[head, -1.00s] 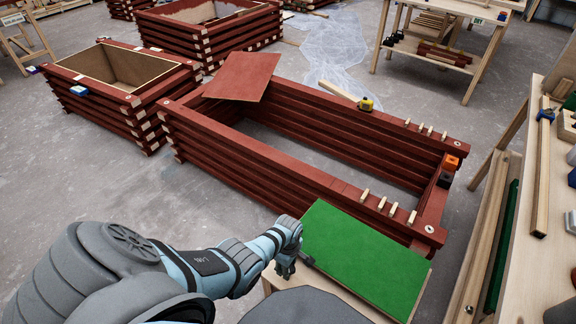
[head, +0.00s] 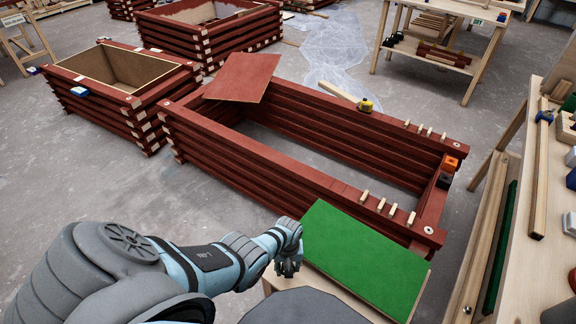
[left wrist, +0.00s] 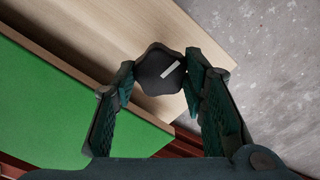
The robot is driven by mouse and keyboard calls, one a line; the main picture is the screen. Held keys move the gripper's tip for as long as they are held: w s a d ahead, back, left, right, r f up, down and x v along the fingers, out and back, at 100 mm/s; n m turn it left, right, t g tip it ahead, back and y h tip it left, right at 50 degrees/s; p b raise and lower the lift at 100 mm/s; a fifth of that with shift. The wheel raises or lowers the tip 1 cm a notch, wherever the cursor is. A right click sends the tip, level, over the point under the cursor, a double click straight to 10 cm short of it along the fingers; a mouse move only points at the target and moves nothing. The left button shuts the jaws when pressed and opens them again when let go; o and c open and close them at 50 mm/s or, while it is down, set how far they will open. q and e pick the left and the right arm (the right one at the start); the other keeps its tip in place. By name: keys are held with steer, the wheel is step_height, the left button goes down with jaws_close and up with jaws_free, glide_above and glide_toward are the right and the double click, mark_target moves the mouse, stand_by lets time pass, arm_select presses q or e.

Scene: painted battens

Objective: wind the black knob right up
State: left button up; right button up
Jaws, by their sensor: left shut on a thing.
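The black knob (left wrist: 159,70) has a lobed rim and a pale stripe on its face. In the left wrist view it sits between the two fingertips of my left gripper (left wrist: 161,80), which is shut on it. In the head view my left gripper (head: 288,266) is at the left edge of the green-topped board (head: 365,258), and the knob is hidden there. The knob lies against a pale wooden face (left wrist: 100,45) beside the green surface. My right gripper is not in view.
A dark red batten frame (head: 270,160) stands behind the green board, with several wooden pegs on its rails. A red panel (head: 242,77) lies across its far left corner. A workbench (head: 540,200) is at the right.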

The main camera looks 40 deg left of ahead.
arm_select(q)
steer(key=m, duration=1.1)
steer(key=shift+a+m, duration=0.1)
steer(key=shift+m, duration=1.8)
steer(key=o, duration=1.2)
steer(key=shift+c, duration=0.2)
